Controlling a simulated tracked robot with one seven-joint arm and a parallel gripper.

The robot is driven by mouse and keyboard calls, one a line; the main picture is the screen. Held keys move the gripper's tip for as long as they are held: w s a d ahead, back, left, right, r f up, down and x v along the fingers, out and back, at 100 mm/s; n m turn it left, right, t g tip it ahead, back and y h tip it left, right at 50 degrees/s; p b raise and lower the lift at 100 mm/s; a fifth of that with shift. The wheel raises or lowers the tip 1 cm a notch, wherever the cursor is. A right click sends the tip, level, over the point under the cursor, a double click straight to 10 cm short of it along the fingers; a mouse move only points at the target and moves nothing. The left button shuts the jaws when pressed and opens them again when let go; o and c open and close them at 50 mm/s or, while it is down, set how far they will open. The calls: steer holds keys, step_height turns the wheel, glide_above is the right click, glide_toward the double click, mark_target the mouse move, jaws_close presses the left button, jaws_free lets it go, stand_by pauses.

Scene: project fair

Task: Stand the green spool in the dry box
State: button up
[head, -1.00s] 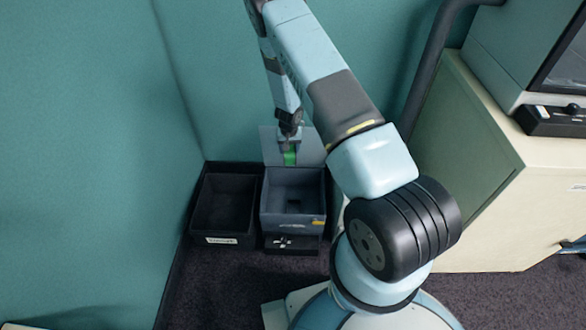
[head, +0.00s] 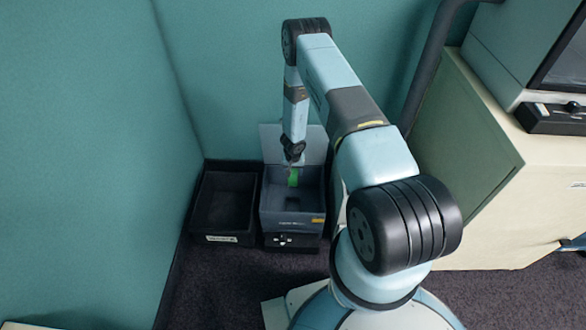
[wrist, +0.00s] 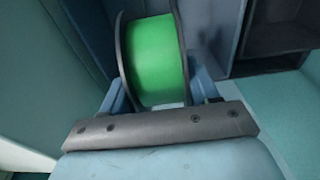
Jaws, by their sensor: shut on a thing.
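The green spool (wrist: 157,60) has dark flanges and fills the middle of the wrist view. My gripper (wrist: 160,100) is shut on it, with a blue finger on each side. In the head view the spool (head: 293,177) hangs below my gripper (head: 293,163), over the open top of the dry box. The dry box (head: 292,222) is a grey-blue bin on the floor with its lid (head: 314,147) raised at the back. Whether the spool touches the box floor cannot be told.
A black open bin (head: 222,238) with a white label stands directly left of the dry box. A teal wall rises behind and left. A cream cabinet (head: 490,190) stands to the right, beyond my arm. Dark carpet lies in front.

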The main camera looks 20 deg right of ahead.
step_height(320, 180, down, 17)
steer(key=shift+f, duration=0.15)
stand_by(1.2)
steer(key=shift+s+a, duration=0.1)
steer(key=shift+s, duration=0.1)
stand_by(0.5)
steer(key=shift+f, duration=1.2)
stand_by(0.6)
steer(key=o, duration=1.4)
steer(key=shift+o, duration=0.2)
steer(key=r, duration=0.4)
steer(key=s+r, duration=0.1)
steer(key=r, duration=0.8)
steer(key=shift+s+a+r, duration=0.25)
steer(key=shift+r, duration=0.05)
